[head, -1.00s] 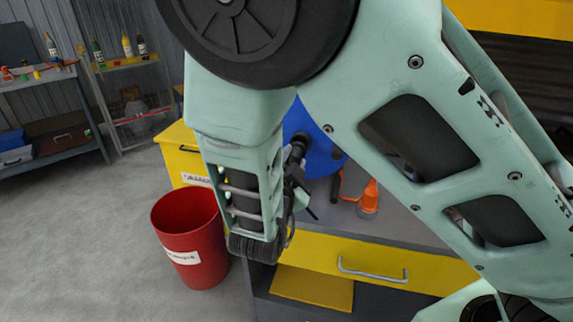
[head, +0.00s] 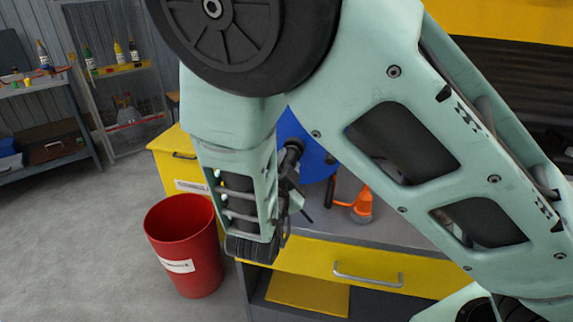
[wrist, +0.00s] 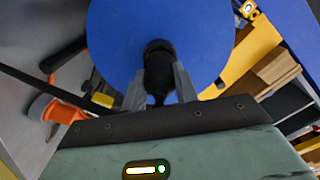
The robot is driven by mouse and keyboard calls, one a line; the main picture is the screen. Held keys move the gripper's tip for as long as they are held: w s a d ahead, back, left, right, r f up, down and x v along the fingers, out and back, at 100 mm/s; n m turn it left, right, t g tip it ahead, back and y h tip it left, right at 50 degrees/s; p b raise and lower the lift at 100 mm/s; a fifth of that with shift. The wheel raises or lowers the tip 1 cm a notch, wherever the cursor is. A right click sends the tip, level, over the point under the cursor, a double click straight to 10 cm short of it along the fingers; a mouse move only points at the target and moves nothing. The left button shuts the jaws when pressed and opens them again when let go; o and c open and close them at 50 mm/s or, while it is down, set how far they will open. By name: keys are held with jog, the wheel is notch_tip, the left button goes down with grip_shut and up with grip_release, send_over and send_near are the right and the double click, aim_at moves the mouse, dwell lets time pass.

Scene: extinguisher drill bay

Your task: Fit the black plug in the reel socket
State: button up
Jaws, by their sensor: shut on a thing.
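The reel shows as a large blue disc (wrist: 115,35) in the wrist view. In the head view the reel (head: 318,165) is partly hidden behind my arm. My gripper (wrist: 160,85) is shut on the black plug (wrist: 158,76), with one grey finger on each side of it. The plug lies in line with a dark round fitting (wrist: 158,47) on the disc's face, apparently the socket. I cannot tell whether the plug's tip is inside it or only against it. In the head view my gripper (head: 293,190) is small, dark and partly covered by my wrist.
An orange tool (head: 362,206) stands on the grey bench top, right of the reel. A yellow drawer (head: 310,262) is below. A red bin (head: 183,245) stands on the floor to the left. Wooden blocks (wrist: 275,70) lie right of the reel in the wrist view.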

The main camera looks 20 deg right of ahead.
jog(key=shift+x, duration=1)
dwell(0.7)
jog(key=o, duration=1.2)
jog(key=shift+c, duration=0.2)
jog(key=shift+s, duration=0.1)
jog(key=v, duration=0.9)
dwell(0.3)
